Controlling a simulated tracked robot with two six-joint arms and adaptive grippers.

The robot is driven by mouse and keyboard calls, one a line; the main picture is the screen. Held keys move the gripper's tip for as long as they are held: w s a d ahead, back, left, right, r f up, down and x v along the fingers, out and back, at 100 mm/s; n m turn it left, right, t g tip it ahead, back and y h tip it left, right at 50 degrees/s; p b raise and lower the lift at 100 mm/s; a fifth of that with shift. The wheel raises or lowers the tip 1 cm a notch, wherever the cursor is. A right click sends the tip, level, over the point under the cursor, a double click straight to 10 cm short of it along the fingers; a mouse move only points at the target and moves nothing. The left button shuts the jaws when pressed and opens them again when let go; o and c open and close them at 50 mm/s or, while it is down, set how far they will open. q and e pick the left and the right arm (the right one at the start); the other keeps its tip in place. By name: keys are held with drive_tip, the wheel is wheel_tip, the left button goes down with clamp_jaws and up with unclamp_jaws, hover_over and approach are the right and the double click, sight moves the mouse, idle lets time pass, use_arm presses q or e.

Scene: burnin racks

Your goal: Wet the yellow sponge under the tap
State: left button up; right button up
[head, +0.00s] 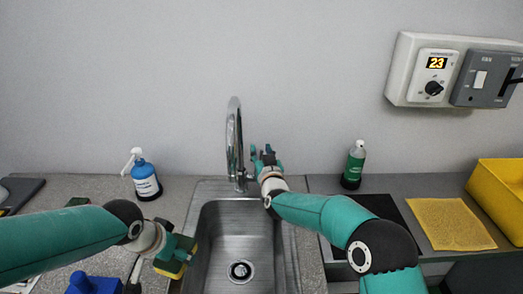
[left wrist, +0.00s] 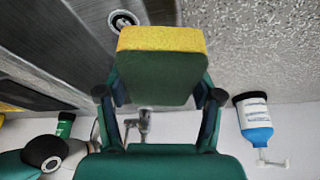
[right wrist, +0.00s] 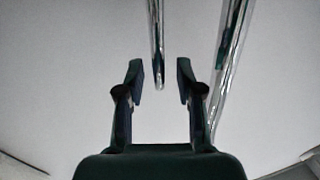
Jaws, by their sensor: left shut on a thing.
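The sponge is a yellow block with a dark green side (left wrist: 162,39). My left gripper (head: 184,254) is shut on it at the left rim of the sink, and the sponge's yellow edge (head: 170,272) shows below the fingers. The chrome tap (head: 234,135) rises behind the steel sink (head: 235,225), with its spout curving forward. No water stream shows. My right gripper (head: 265,153) is just right of the tap column. In the right wrist view its fingers (right wrist: 159,78) are apart and empty, with the chrome pipes beyond them.
A blue bottle (head: 146,182) stands left of the sink. A yellow cloth (head: 450,224) and a yellow bin (head: 500,195) lie further right. A blue object (head: 92,284) is at the front left.

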clamp_jaws()
idle(0.4)
use_arm(q)
drive_tip(key=shift+f, duration=0.1)
